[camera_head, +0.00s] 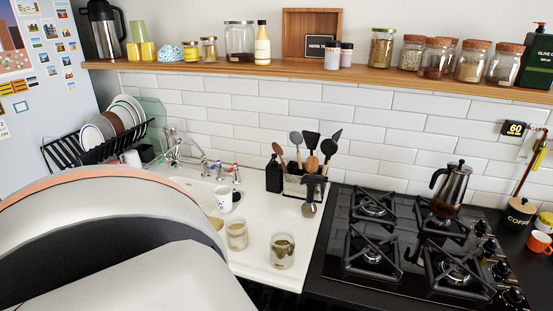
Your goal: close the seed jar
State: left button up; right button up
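Two short glass jars stand upright on the white counter by the sink. The left jar (237,234) has pale contents low inside; the right jar (282,251) has darker, greenish-brown contents. I cannot tell which one is the seed jar. Neither shows a clear lid on top. A small tan, flat piece (216,223) lies partly hidden behind my arm, and I cannot tell whether it is a lid. A large white part of my own arm fills the lower left. Neither gripper shows in this view.
A white mug (223,198) and a utensil holder (305,186) stand behind the jars. The black gas hob (405,250) with a moka pot (449,189) is on the right. Several cork-topped jars line the wooden shelf (330,76).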

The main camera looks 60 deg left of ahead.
aim_at(282, 244)
jog(key=u, duration=1.65)
